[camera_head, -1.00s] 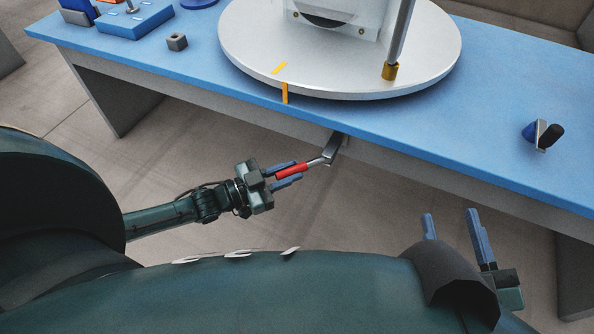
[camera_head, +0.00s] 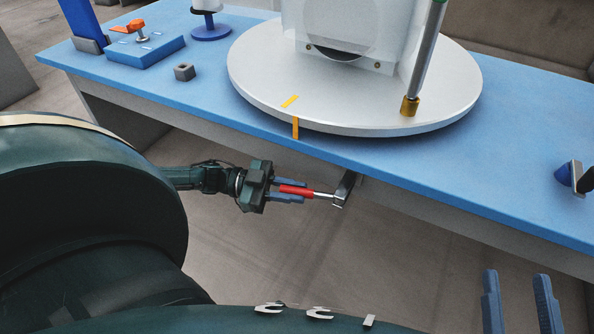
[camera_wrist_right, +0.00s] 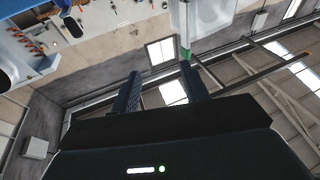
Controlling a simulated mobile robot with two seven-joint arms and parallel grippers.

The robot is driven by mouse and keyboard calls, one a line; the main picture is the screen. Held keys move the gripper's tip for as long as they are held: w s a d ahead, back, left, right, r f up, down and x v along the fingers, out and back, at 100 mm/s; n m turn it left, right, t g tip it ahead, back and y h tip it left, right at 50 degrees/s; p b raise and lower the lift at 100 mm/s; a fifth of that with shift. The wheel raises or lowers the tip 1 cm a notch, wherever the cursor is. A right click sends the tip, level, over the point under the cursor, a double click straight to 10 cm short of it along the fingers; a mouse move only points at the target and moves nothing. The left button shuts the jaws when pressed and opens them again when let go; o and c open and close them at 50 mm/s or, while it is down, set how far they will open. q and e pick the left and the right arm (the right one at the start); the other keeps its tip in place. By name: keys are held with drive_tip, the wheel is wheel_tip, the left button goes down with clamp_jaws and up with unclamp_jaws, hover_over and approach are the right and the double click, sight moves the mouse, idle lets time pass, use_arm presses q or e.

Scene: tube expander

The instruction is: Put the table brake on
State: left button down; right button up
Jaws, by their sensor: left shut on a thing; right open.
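The table brake is a lever with a red grip (camera_head: 296,191) and a metal bracket (camera_head: 344,188) under the front edge of the blue table (camera_head: 400,172). My left gripper (camera_head: 288,192) is shut on the red grip, its blue fingers on either side of it. The lever points left from the bracket, close to level. The round silver turntable (camera_head: 330,110) sits on the table above it, with a yellow mark on its top and another on the table edge (camera_head: 295,128). My right gripper (camera_head: 518,300) is open and empty at the lower right. It also shows in the right wrist view (camera_wrist_right: 165,92).
A white machine body (camera_head: 360,35) and a slanted post with a brass foot (camera_head: 410,105) stand on the turntable. A blue-knobbed part (camera_head: 566,174) stands at the right.

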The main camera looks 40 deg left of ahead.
use_arm(q)
drive_tip(key=shift+w+a+m+g, duration=0.1)
drive_tip(key=shift+w+m+g, duration=0.1)
drive_tip(key=shift+m+g, duration=0.15)
use_arm(e)
drive_tip(key=shift+w+r+n+t+y, duration=0.3)
drive_tip(key=shift+r+n+y, duration=0.1)
drive_tip(key=shift+r, duration=0.35)
use_arm(q)
drive_tip(key=c, duration=1.3)
unclamp_jaws()
use_arm(e)
drive_tip(key=shift+f, duration=0.15)
use_arm(q)
drive_tip(key=shift+s+a, duration=0.15)
drive_tip(key=shift+a, duration=0.25)
drive_tip(key=v, duration=1.2)
drive_tip(key=shift+a+f+p, duration=0.15)
drive_tip(key=shift+p, duration=0.3)
use_arm(e)
drive_tip(key=shift+s+f+m+h, duration=0.15)
drive_tip(key=shift+f+m+h, duration=0.25)
drive_tip(key=shift+f, duration=0.1)
